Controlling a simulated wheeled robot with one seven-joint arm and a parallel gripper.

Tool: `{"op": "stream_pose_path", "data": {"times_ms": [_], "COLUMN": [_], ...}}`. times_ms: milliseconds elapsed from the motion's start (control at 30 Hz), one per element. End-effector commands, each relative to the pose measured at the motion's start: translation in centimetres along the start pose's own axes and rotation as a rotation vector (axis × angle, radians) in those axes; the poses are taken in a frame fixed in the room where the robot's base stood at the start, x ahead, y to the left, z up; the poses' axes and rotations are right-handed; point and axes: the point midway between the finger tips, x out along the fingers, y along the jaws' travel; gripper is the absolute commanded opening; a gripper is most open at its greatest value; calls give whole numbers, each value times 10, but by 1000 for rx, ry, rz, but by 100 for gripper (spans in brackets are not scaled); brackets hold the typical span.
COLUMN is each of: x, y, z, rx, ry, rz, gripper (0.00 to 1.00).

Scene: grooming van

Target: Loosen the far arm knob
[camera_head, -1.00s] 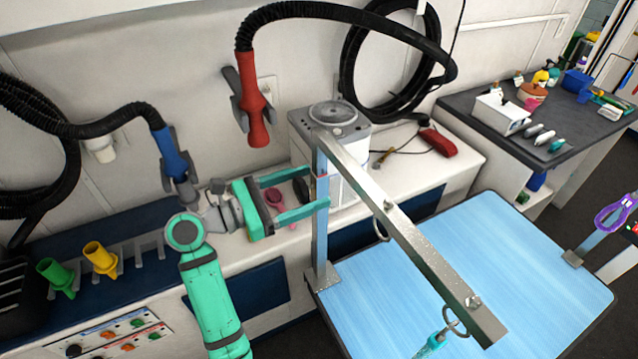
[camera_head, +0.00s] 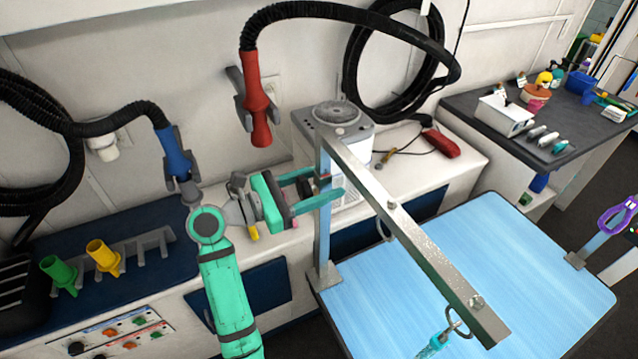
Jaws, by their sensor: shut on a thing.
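The grooming arm has an upright metal post (camera_head: 323,235) at the far left corner of the blue table (camera_head: 480,265). A long metal bar (camera_head: 405,235) runs from the post top toward the front right. My teal gripper (camera_head: 326,184) reaches the post from the left, one finger on each side of a small dark reddish knob (camera_head: 305,187). The fingers are closed on the knob beside the post, below the bar. The fingers and post hide most of the knob, so its turn cannot be read.
A grey-topped white box (camera_head: 340,125) stands close behind the post. A red dryer nozzle (camera_head: 258,115) and a blue nozzle (camera_head: 176,150) hang on the wall near my arm. A teal loop tether (camera_head: 435,343) hangs from the bar's near end.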

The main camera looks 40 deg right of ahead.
Motion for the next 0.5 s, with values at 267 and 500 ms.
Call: {"op": "stream_pose_path", "data": {"times_ms": [267,500], "x": [-7,-6], "y": [1,3], "z": [0,0], "rx": [-1,-56], "ry": [1,2], "rz": [7,12], "gripper": [27,27]}}
